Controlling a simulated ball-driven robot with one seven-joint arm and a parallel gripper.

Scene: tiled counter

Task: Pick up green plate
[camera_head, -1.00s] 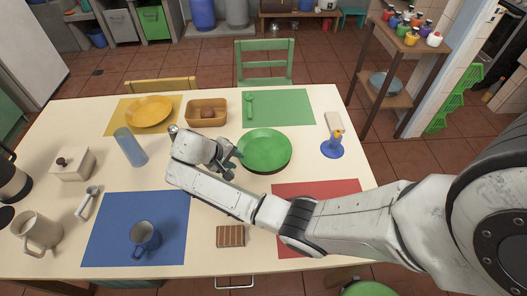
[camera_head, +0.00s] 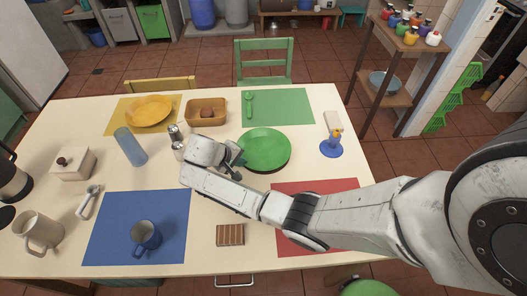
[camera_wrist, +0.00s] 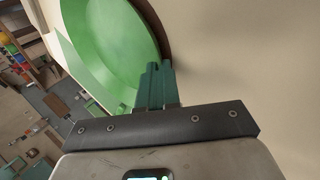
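The green plate (camera_head: 268,146) lies on the table, right of centre, just below the green placemat. In the wrist view, the green plate (camera_wrist: 105,50) fills the upper left, its rim curving down behind my fingers. My gripper (camera_head: 237,158) is at the plate's left edge in the head view. In the wrist view, my gripper's (camera_wrist: 159,66) two teal fingers are close together at the rim and look shut on it. The fingertips hide the exact contact. The plate looks flat, and I see no clear gap between it and the table.
Nearby are a brown basket (camera_head: 206,104), shakers (camera_head: 174,132), a blue glass (camera_head: 130,147) and a blue-yellow object (camera_head: 332,145). A blue mug (camera_head: 146,237) stands on the blue placemat (camera_head: 105,235). A striped brown block (camera_head: 230,235) and red placemat (camera_head: 335,188) lie nearer. Bare table surrounds the plate.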

